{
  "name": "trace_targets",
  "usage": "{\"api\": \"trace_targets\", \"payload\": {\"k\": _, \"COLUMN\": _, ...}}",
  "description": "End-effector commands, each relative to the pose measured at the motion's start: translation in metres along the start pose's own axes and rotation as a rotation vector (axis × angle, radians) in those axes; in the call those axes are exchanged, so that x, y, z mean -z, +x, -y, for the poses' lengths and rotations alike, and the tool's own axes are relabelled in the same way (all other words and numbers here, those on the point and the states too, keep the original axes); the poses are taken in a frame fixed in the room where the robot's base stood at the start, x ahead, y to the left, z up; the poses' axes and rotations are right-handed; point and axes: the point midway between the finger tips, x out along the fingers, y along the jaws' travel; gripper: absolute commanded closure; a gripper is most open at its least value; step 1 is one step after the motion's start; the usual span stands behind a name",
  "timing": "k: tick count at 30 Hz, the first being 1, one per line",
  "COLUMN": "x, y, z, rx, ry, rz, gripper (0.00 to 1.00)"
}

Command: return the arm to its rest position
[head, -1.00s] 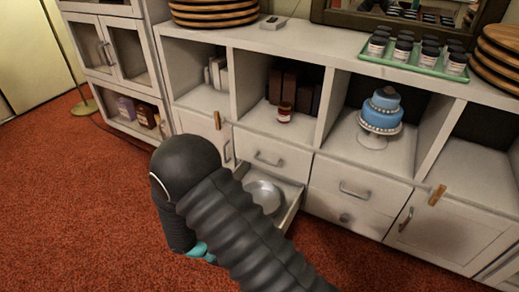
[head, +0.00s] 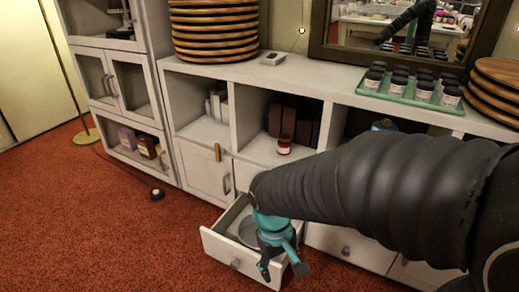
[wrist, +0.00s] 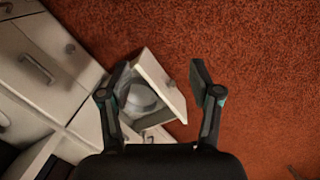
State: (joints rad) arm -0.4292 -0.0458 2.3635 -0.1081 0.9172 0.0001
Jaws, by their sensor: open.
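My arm (head: 370,185) reaches in from the right side of the head view, bent down at its end. My gripper (head: 284,270) hangs over the front of an open drawer (head: 232,255), fingers pointing down and apart. In the wrist view my gripper (wrist: 160,72) is open, with nothing held between its fingers. The open drawer (wrist: 160,84) shows beyond the fingers, with a round, pale metal pan (wrist: 141,99) inside it. My arm hides part of the drawer and the cabinet front behind it.
A low white cabinet (head: 208,183) runs along the wall. On its top stand stacked wooden boards (head: 213,30), a green tray (head: 400,98) of jars and a mirror (head: 395,25). A small jar (head: 284,145) sits in a cubby. Red carpet (head: 90,230) is open at left.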

Motion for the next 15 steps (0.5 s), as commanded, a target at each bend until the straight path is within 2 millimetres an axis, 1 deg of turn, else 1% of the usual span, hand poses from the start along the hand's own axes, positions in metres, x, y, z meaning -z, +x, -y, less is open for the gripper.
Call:
{"api": "trace_targets", "payload": {"k": 1, "x": -0.007, "y": -0.011, "z": -0.006, "rx": 0.012, "ry": 0.039, "rz": -0.040, "gripper": 0.36}}
{"api": "trace_targets", "payload": {"k": 3, "x": -0.016, "y": -0.023, "z": -0.011, "rx": 0.030, "ry": 0.089, "rz": -0.090, "gripper": 0.36}}
{"api": "trace_targets", "payload": {"k": 9, "x": -0.045, "y": -0.055, "z": -0.029, "rx": 0.060, "ry": 0.223, "rz": -0.228, "gripper": 0.36}}
{"api": "trace_targets", "payload": {"k": 15, "x": -0.076, "y": -0.086, "z": -0.049, "rx": 0.047, "ry": 0.342, "rz": -0.372, "gripper": 0.36}}
